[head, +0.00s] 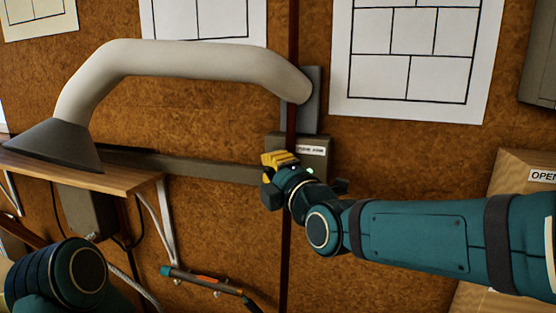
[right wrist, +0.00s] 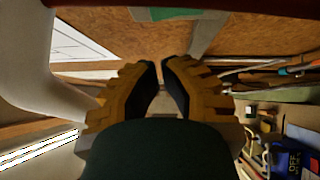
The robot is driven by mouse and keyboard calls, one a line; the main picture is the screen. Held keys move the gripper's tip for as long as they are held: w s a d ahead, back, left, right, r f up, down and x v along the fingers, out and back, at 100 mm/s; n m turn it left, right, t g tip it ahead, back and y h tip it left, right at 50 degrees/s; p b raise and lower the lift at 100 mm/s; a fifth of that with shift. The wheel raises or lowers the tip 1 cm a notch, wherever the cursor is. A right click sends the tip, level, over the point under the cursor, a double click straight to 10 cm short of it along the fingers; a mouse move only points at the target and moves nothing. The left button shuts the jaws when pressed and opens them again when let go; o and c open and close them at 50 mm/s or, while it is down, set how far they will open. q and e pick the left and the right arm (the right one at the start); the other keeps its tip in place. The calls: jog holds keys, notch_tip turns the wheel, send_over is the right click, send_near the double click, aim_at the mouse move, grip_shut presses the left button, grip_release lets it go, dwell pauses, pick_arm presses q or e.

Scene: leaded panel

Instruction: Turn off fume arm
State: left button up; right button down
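The fume arm is a thick white bent duct (head: 190,57) on the corkboard wall, with a dark grey hood (head: 52,143) at its left end. Below its right end sits a grey control box (head: 318,147) with a label that seems to read "FUME ARM". A small green light shows on it beside my wrist. My right gripper (head: 275,159) is in front of the box's left part and hides some of it; I cannot tell whether it touches. In the right wrist view its yellow fingers (right wrist: 161,64) nearly meet at the tips, with nothing between them. My left gripper is out of view.
A wooden shelf (head: 135,185) stands under the hood. A dark vertical strip (head: 286,225) runs down the wall by the box. A torch-like tool (head: 195,277) hangs low. Drawings (head: 415,50) are pinned above.

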jog(key=shift+w+d+r, duration=0.1)
jog(key=shift+w+d, duration=0.05)
jog(key=shift+w, duration=0.55)
jog(key=shift+w+d+r, duration=0.1)
jog(key=shift+w+d, duration=0.1)
jog(key=shift+w, duration=0.5)
jog(key=shift+w+d+r, duration=0.1)
jog(key=shift+w+d, duration=0.05)
jog(key=shift+w, duration=0.55)
jog(key=shift+w, duration=0.1)
